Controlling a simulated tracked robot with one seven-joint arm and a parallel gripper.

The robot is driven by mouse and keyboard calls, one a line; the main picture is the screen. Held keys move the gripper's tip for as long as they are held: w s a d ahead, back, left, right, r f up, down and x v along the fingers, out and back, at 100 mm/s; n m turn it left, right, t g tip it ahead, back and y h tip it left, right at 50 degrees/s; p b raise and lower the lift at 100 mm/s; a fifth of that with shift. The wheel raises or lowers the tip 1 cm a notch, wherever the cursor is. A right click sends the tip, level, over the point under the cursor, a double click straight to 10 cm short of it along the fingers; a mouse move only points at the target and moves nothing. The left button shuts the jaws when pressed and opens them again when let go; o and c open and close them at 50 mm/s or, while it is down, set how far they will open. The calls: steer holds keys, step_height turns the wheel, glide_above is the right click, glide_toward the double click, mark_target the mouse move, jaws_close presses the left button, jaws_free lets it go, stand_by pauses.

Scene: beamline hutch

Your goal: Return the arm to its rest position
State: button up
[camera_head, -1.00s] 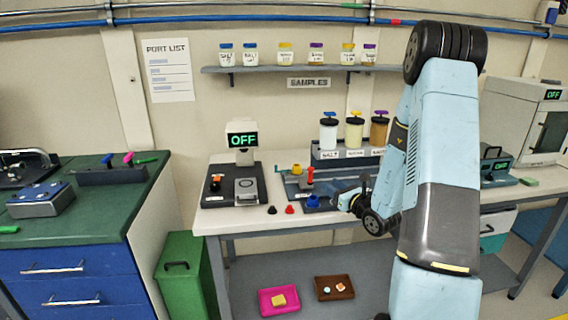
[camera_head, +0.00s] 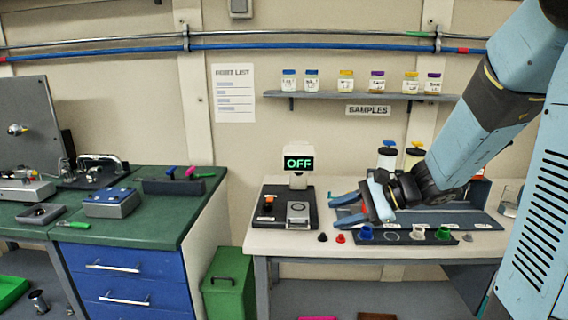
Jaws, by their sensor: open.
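My light blue arm comes in from the right of the view. My gripper (camera_head: 342,210) points left over the white bench (camera_head: 272,238), above the grey parts board (camera_head: 478,218). Its fingers are spread and nothing shows between them. The gripper and forearm hide part of the board and the jars behind it. The device with the OFF display (camera_head: 298,162) stands just left of the fingertips, apart from them.
Small black and red caps (camera_head: 341,238) and a strip with blue, green and white pieces (camera_head: 404,236) lie near the bench's front edge. A sample shelf (camera_head: 360,96) hangs above. A green-topped cabinet (camera_head: 140,210) and green bin (camera_head: 230,285) stand left.

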steer(key=s+d+r+n+t+h, duration=0.1)
steer(key=s+d+r+n+h, duration=0.3)
steer(key=s, duration=0.4)
steer(key=s+d+r+n+t+h, duration=0.1)
steer(key=s+d+r+n+h, duration=0.3)
steer(key=s+d+n+h, duration=0.2)
steer(key=shift+s+n+t+h, duration=0.3)
steer(key=shift+s+n+h, duration=0.55)
steer(key=shift+n+h, duration=0.15)
